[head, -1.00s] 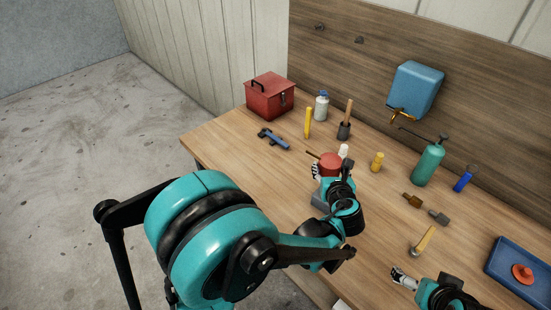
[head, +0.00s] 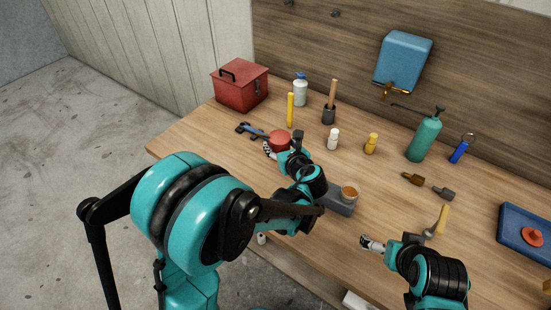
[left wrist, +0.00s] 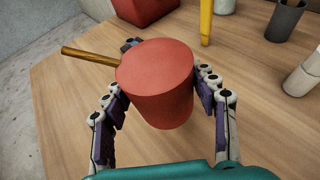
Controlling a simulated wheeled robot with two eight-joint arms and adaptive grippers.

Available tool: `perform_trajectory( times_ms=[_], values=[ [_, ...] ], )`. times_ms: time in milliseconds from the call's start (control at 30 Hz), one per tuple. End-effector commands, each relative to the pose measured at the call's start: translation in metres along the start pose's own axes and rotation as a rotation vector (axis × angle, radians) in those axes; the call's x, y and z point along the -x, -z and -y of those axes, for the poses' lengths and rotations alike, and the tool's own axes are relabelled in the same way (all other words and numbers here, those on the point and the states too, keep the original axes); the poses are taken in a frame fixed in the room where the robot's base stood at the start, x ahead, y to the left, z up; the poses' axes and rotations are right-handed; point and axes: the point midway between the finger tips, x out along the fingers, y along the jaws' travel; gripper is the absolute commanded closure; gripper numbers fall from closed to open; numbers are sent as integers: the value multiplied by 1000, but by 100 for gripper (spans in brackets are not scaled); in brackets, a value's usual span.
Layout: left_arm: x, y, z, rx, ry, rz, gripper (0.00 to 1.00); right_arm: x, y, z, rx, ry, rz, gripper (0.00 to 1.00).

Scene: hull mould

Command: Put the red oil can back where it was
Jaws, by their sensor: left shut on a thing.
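The red oil can (head: 279,141) is in my left gripper (head: 281,149), over the left part of the workbench. In the left wrist view the red oil can (left wrist: 158,85) sits between the two fingers of the left gripper (left wrist: 163,92), which press on its sides. Its brass spout (left wrist: 88,55) points left. The can looks roughly upright; whether its base touches the bench is hidden. My right gripper (head: 371,243) is over the front of the bench, with no thing visible in it; its finger gap is too small to judge.
A blue tool (head: 251,131) lies just behind the can, near the red toolbox (head: 240,85). A yellow stick (head: 290,110), white bottle (head: 333,139) and dark cup (head: 328,115) stand nearby. A grey block (head: 341,205) sits by my left arm. A green can (head: 425,138) stands right.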

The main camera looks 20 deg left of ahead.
Motion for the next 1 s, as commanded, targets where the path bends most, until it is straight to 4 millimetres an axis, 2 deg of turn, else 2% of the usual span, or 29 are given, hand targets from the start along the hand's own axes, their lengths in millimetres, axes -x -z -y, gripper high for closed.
perform_trajectory(
  times_ms=[67,233,467,833,867,900,1000],
  values=[
    [-7,4,-8,0,-2,0,77,-4,-3,0,0,0,0,0],
    [-12,11,-10,-1,1,0,77,-8,-6,0,0,0,0,0],
    [-25,42,-10,-1,1,0,77,-25,-18,0,0,0,0,0],
    [-25,43,-10,-1,1,0,77,-22,-16,0,0,0,0,0],
    [-25,43,-10,0,1,0,34,-22,-16,0,0,0,0,0],
    [-25,43,-10,0,1,0,23,-22,-16,0,0,0,0,0],
    [-25,43,-10,0,1,0,21,-23,-16,0,0,0,0,0]
  ],
)
